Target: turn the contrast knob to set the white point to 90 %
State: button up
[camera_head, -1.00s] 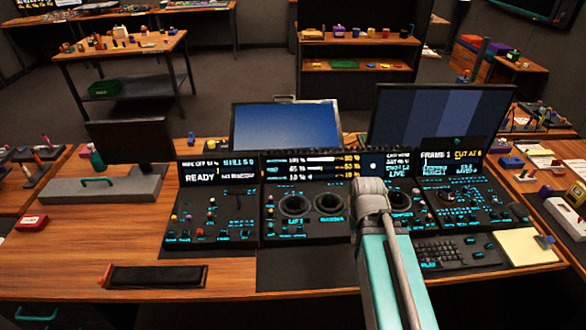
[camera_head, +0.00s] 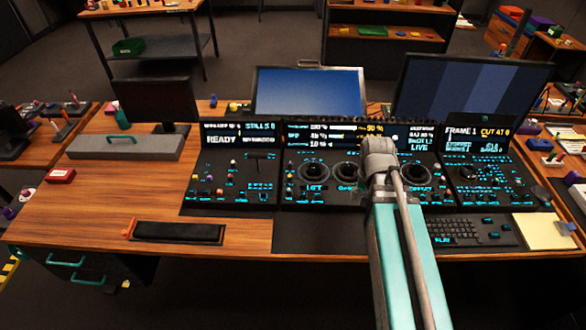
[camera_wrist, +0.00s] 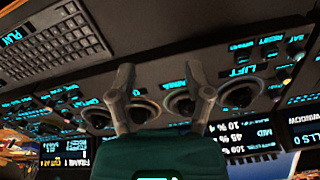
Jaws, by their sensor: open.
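The dark trackball panel (camera_head: 296,192) lies on the desk, with cyan labels and ringed trackballs. Its middle readout (camera_head: 345,131) has white percentages and a yellow figure that looks like 90 %. In the wrist view the readout (camera_wrist: 248,140) is upside down. My gripper (camera_wrist: 161,70) is open and empty, its two grey fingers apart over the trackball row. A trackball (camera_wrist: 183,104) shows between the fingers and another (camera_wrist: 140,110) beside the left finger. I cannot tell which control is the contrast knob. In the head view my arm hides the gripper and part of the panel.
A keyboard (camera_head: 454,231) and a yellow note pad (camera_head: 545,232) lie at the front right. Two monitors, one blue (camera_head: 310,93) and one striped (camera_head: 470,90), stand behind the panel. The wooden desk left of the panel has clear room around a black wrist rest (camera_head: 178,232).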

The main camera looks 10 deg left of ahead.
jog(key=w+a+r+m+p, duration=0.2)
jog(key=w+a+m, duration=0.4)
jog(key=w+a, duration=0.45)
jog(key=r+m+p, duration=0.1)
jog(key=m, duration=0.5)
send_over(290, 176)
jog(key=shift+w+a+r, duration=0.1)
jog(key=shift+r, duration=0.05)
notch_tip(290, 176, down, 14)
jog(key=b, duration=1.3)
jog(key=shift+r+b, duration=0.1)
jog(key=shift+b, duration=0.25)
grip_shut()
